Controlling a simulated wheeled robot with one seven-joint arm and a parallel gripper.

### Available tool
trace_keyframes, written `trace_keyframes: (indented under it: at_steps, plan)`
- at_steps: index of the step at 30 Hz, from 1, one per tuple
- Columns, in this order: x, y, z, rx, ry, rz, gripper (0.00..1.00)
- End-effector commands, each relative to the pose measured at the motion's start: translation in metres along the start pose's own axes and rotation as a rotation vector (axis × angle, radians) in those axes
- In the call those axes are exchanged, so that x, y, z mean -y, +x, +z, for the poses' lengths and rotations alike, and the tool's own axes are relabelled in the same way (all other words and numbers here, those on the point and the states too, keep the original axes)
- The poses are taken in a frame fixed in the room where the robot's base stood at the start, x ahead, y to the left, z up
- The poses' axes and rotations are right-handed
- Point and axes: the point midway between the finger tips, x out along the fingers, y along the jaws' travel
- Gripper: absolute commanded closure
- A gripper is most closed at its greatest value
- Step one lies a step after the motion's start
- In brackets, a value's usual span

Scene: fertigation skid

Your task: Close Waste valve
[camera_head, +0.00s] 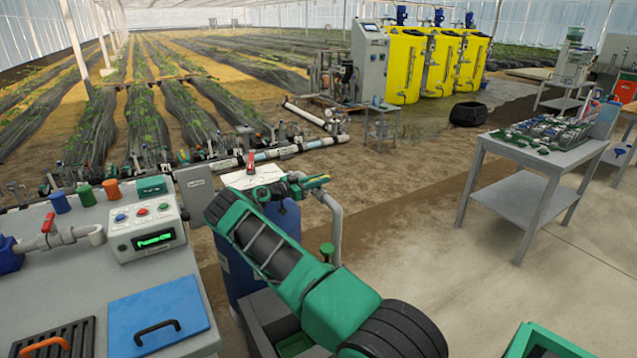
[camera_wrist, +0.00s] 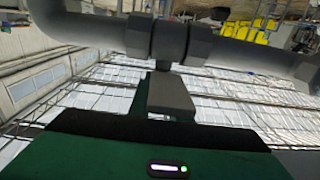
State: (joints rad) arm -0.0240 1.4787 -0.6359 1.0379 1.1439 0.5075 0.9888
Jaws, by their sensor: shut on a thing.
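In the wrist view a grey pipe with a thick grey union fitting (camera_wrist: 170,40) crosses the top of the picture. My gripper (camera_wrist: 165,72) reaches up to just below this fitting, and its grey finger covers what lies between the jaws. It is shut on a small part, apparently the Waste valve's handle, mostly hidden. In the head view a grey pipe (camera_head: 336,228) bends down beside a blue drum (camera_head: 287,222), by the end of my green and black arm. The fingertips cannot be made out clearly there, and the handle's angle cannot be read.
A grey bench at the left holds a control box (camera_head: 147,232), a blue lid (camera_head: 158,318) and a red-handled valve (camera_head: 48,224). A grey table (camera_head: 538,160) with parts stands at the right. Open floor lies between it and the drum.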

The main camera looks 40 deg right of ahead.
Motion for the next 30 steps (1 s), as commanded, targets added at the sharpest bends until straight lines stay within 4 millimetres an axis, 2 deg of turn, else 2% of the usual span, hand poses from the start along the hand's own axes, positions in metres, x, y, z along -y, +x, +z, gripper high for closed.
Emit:
trace_keyframes:
  at_steps: [17,18,20,30]
  plan:
    - [0.0056,-0.0029,-0.0009,0.005,0.005,0.041,1.00]
    - [0.0058,-0.0031,-0.0009,0.006,0.005,0.040,0.80]
    - [0.0058,-0.0033,-0.0009,0.005,0.005,0.040,0.67]
    - [0.0034,-0.0048,0.0004,0.005,0.003,0.047,0.67]
